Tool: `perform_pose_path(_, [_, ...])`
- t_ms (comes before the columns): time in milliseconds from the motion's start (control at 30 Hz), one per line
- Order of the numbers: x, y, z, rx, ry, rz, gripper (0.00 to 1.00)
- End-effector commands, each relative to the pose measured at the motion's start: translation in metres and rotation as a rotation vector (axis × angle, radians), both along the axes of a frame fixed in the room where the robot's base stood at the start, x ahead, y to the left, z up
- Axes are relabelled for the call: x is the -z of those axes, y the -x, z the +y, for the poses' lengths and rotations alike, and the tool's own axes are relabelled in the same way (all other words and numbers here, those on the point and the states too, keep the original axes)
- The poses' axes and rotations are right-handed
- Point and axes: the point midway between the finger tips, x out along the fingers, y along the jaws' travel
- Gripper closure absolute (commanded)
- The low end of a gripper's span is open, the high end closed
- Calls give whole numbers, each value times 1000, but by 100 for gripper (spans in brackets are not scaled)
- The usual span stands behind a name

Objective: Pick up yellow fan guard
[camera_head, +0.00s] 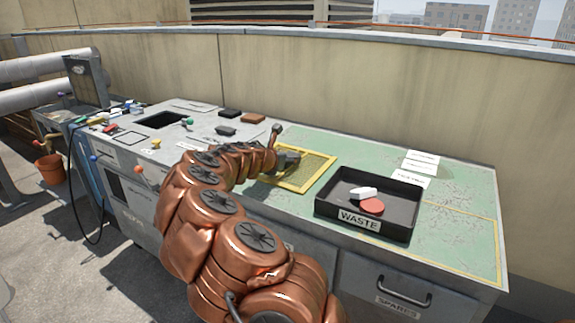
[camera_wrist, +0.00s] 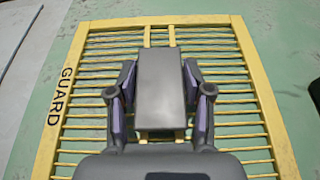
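The yellow fan guard (camera_head: 318,172) lies flat on the green bench top, left of the waste tray. In the wrist view the guard (camera_wrist: 255,60) fills most of the picture, a slatted yellow frame marked GUARD on its left side. A grey block (camera_wrist: 160,75) stands over its middle bars. My gripper (camera_wrist: 160,92) is over the guard, one finger on each side of this block. The fingertips look very close to its sides; I cannot tell whether they press on it. In the head view my gripper (camera_head: 286,160) and arm cover the guard's left part.
A black waste tray (camera_head: 400,222) holding a white piece (camera_head: 362,193) and a red disc (camera_head: 372,206) stands right of the guard. White labels (camera_head: 413,168) lie behind it. Small dark and brown blocks (camera_head: 253,118) lie behind my arm. A parapet wall (camera_head: 400,95) runs behind the bench.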

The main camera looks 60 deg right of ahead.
Motion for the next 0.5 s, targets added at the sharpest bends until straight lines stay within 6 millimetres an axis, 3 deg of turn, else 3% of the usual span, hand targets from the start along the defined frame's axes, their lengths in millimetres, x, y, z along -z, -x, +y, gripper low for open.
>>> perform_pose_path(67, [1,0,0,0,-1,0,62])
perform_pose_path(400, [1,0,0,1,-1,0,98])
perform_pose_path(500, [1,0,0,1,-1,0,100])
